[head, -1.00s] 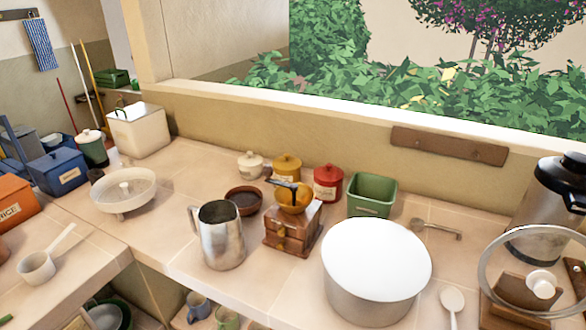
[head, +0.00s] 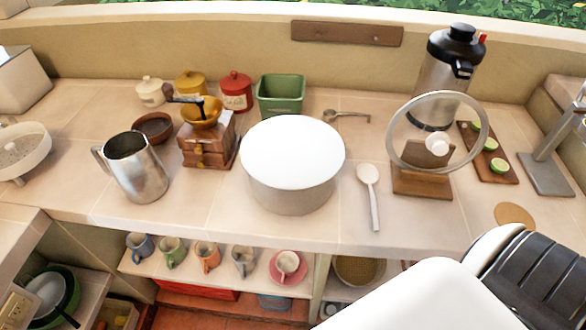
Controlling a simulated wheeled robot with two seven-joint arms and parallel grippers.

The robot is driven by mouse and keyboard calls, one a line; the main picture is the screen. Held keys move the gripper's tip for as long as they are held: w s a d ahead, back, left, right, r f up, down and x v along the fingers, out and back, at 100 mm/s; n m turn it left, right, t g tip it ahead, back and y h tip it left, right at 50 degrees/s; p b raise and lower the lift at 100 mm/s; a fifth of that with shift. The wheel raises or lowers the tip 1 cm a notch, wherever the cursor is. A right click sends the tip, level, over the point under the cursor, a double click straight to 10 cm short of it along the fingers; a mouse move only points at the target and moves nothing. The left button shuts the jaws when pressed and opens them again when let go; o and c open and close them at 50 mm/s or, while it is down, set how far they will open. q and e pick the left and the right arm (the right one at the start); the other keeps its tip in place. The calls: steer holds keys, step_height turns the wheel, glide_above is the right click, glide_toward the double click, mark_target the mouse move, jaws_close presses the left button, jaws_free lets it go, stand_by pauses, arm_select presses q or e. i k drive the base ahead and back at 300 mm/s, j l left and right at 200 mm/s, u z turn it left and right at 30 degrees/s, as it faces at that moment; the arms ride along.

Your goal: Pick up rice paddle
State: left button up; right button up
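A white rice paddle (head: 370,193) lies flat on the tiled counter, to the right of a large white-topped pot (head: 292,165). Its broad head points toward the back and its handle points toward the counter's front edge. It is fully visible and nothing touches it from above. Neither of my grippers shows in the head view. Only a white and black part of my own arm shows at the lower right, in front of the counter.
A glass lid on a wooden stand (head: 422,182) stands just right of the paddle. A small metal scoop (head: 345,117) lies behind it. A steel pitcher (head: 135,168) and coffee grinder (head: 208,140) stand left of the pot. Cups (head: 207,255) sit on the shelf below.

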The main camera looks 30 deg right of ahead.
mark_target(366, 172)
steer(key=z, duration=1.65)
steer(key=j+z, duration=0.45)
steer(key=k+j+z, duration=0.15)
steer(key=z, duration=0.3)
steer(key=k+j+z, duration=0.15)
steer(key=j+z, duration=0.3)
